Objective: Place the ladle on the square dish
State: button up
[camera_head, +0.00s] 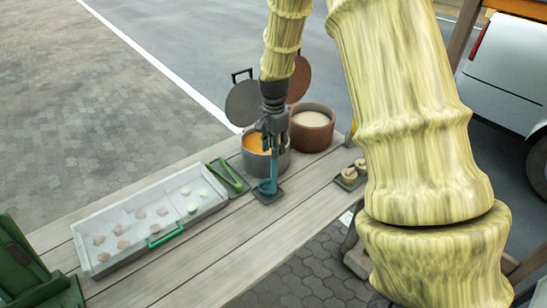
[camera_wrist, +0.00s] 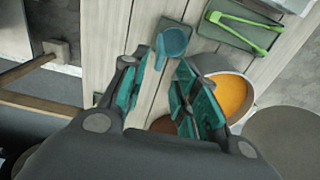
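The teal ladle (camera_head: 268,187) is at the dark square dish (camera_head: 266,198), with its bowl over the dish and its handle rising steeply toward my gripper (camera_head: 271,147). In the wrist view the ladle's bowl (camera_wrist: 173,42) overlaps the square dish (camera_wrist: 184,27), and the short visible handle points back toward the gap between my fingers. My gripper (camera_wrist: 160,84) has its two teal-padded fingers spread apart, with bare table showing between them. The bowl seems to rest on the dish, but I cannot tell for certain whether it touches.
A grey pot of orange soup (camera_head: 256,145) stands just behind the gripper, beside a brown pot (camera_head: 313,130). Green tongs (camera_head: 229,176) lie on a tray to the left. A long white tray (camera_head: 107,268) holds several patties. Small brown items (camera_head: 350,174) sit at right. The front planks are clear.

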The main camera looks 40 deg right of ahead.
jog(key=shift+r, duration=1.05)
dwell(0.5)
